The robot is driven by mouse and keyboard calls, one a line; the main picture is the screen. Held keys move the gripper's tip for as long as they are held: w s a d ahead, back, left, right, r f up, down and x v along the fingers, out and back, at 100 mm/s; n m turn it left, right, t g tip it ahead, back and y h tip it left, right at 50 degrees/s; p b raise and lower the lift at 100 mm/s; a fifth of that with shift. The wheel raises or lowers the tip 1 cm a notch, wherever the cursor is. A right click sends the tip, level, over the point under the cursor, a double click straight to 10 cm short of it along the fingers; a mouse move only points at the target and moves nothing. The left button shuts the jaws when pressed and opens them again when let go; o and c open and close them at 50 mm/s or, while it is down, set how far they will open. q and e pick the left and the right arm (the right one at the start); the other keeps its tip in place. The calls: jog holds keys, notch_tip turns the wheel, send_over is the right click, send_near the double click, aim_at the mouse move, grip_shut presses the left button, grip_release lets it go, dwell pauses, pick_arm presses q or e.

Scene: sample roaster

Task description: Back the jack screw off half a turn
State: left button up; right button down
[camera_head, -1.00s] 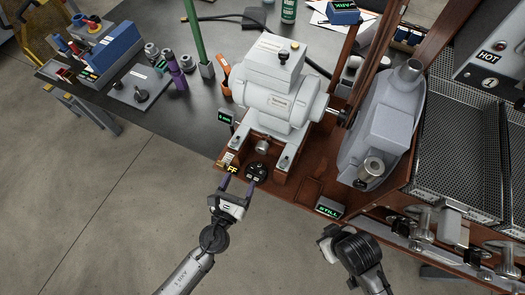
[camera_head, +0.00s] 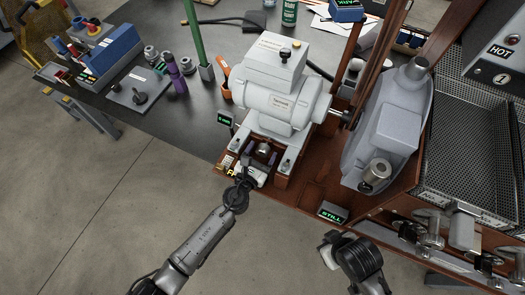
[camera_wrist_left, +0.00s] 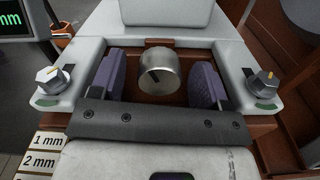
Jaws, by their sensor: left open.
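The jack screw is a round metal knob (camera_wrist_left: 159,71) with a dark index mark on its face, at the front of the motor's mount. In the left wrist view it sits between the two purple finger pads of my left gripper (camera_wrist_left: 158,82), which is open with a gap on each side. In the head view my left gripper (camera_head: 260,160) reaches in under the grey motor (camera_head: 285,100) and partly hides the knob (camera_head: 264,148). My right gripper (camera_head: 350,258) is at the lower right, away from the motor; its fingers cannot be made out.
A small display (camera_head: 226,119) reading in mm stands left of the motor. A "STILL" display (camera_head: 332,211) sits at the front right. The floor in front is clear.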

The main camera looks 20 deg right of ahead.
pick_arm(q)
jog(key=shift+w+d, duration=0.3)
jog(key=shift+c, duration=0.3)
jog(key=c, duration=0.9)
jog(key=shift+o, duration=0.2)
jog(key=n, duration=0.3)
jog(key=shift+n, duration=1.9)
